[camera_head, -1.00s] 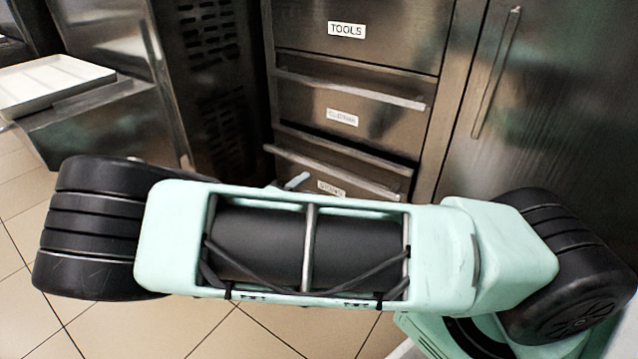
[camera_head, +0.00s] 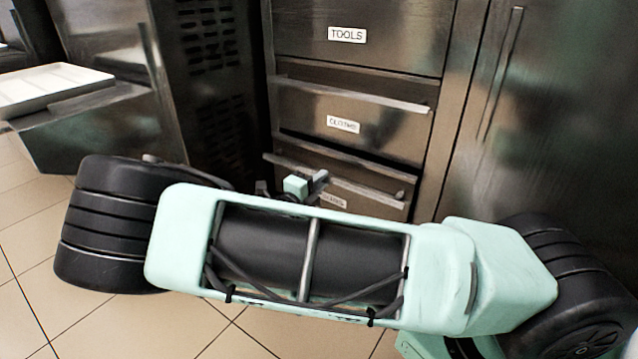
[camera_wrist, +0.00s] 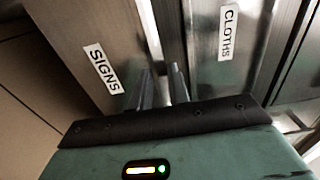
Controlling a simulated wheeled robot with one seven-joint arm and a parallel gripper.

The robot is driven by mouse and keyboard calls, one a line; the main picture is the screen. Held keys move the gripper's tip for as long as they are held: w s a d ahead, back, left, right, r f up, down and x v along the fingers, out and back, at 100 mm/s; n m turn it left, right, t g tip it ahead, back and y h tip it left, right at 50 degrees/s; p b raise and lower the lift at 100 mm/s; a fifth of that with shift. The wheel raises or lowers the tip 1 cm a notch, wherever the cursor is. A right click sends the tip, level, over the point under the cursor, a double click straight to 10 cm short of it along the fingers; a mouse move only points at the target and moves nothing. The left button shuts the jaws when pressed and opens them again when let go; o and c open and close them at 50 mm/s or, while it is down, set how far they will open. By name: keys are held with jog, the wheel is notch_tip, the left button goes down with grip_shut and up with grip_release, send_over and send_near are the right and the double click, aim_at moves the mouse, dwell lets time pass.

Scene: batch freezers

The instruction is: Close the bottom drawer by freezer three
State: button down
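The bottom drawer, labelled SIGNS, has a long bar handle (camera_head: 375,188). In the head view my arm covers its lower part. A dark gap above its front suggests that it stands somewhat out; how far, I cannot tell. In the wrist view the drawer front (camera_wrist: 75,45) fills the left side, beside the CLOTHS drawer (camera_wrist: 225,75). My gripper (camera_wrist: 161,80) points at the join between the two drawers. Its two fingers look close together. In the head view my gripper (camera_head: 318,182) is at the bottom drawer's handle; contact is unclear.
The CLOTHS drawer (camera_head: 390,128) and TOOLS drawer (camera_head: 385,40) sit above and look shut. A tall steel door (camera_head: 545,120) stands to the right. A vented dark cabinet (camera_head: 215,100) is to the left, with a white tray (camera_head: 50,90) beyond. Tiled floor lies below.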

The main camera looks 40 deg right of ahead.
jog(key=d+p, duration=0.1)
jog(key=p, duration=0.2)
jog(key=w+d+p, duration=0.1)
jog(key=p, duration=0.2)
jog(key=shift+w+d+r, duration=0.2)
jog(key=shift+w+r, duration=0.1)
jog(key=shift+r, duration=0.1)
jog(key=p, duration=0.1)
jog(key=d+p, duration=0.1)
jog(key=p, duration=0.1)
jog(key=shift+w+d+f, duration=0.15)
jog(key=shift+d+f, duration=0.05)
jog(key=shift+d, duration=0.1)
jog(key=shift+d, duration=0.1)
jog(key=c, duration=1.3)
grip_release()
jog(key=shift+f, duration=0.1)
jog(key=p+v, duration=0.6)
jog(key=v, duration=1.1)
